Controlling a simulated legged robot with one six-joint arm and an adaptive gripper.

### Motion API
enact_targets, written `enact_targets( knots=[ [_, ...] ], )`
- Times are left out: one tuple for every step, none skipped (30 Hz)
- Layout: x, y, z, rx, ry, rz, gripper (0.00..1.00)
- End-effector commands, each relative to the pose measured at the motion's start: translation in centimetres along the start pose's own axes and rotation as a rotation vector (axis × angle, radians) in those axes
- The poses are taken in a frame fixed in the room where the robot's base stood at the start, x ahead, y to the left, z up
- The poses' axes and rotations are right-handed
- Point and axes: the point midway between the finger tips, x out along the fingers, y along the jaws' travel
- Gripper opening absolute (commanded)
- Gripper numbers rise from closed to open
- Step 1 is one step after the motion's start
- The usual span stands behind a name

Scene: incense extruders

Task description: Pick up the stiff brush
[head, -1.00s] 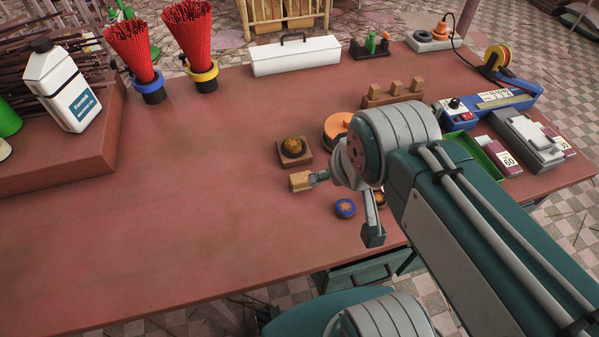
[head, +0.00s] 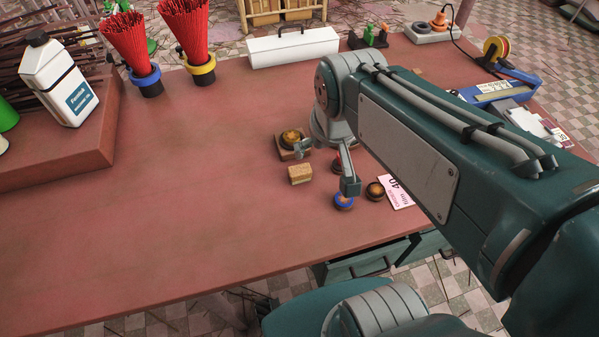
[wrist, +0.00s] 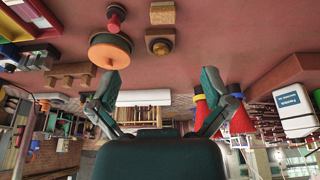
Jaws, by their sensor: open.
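No thing is plainly recognisable as the stiff brush. A small tan block (head: 300,175) lies on the red table and may be it; its underside is hidden. The tan block also shows at the top of the wrist view (wrist: 162,12). My gripper (head: 326,169) is open and empty above the table, with one finger near the square wooden base and the other over the blue-rimmed round piece. In the wrist view my gripper (wrist: 161,82) has its two fingers wide apart, with nothing between them.
A square wooden base with a brass dome (head: 291,142) stands just behind the tan block. A blue-rimmed round piece (head: 343,203) and a dark round piece (head: 375,191) lie nearby. An orange-topped disc (wrist: 110,50) shows in the wrist view. The table's left middle is clear.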

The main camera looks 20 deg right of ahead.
Motion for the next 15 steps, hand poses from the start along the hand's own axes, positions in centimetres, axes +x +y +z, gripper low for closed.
enact_targets(
  knots=[
    [0.9,-0.1,-0.7,0.000,-0.031,0.000,1.00],
    [1.4,-0.1,-1.1,0.000,-0.046,0.000,1.00],
    [2.0,-0.2,-1.6,0.000,-0.065,-0.001,1.00],
    [2.5,-0.2,-2.0,0.000,-0.080,-0.001,1.00],
    [3.1,-0.2,-2.4,0.000,-0.095,-0.001,1.00],
    [3.8,-0.3,-2.8,0.000,-0.114,0.000,1.00],
    [4.3,-0.3,-3.2,0.000,-0.129,0.000,1.00],
    [4.9,-0.4,-3.5,0.000,-0.143,0.000,1.00],
    [5.7,-0.4,-3.9,0.000,-0.163,0.000,1.00],
    [6.3,-0.5,-4.2,0.000,-0.177,0.000,1.00],
    [7.0,-0.5,-4.5,0.000,-0.192,0.000,1.00],
    [7.8,-0.6,-4.9,0.000,-0.211,0.001,1.00],
    [8.5,-0.6,-5.1,0.000,-0.225,0.001,1.00],
    [9.2,-0.7,-5.3,0.000,-0.241,0.001,1.00],
    [10.0,-0.7,-5.7,0.000,-0.259,0.001,1.00]
  ],
)
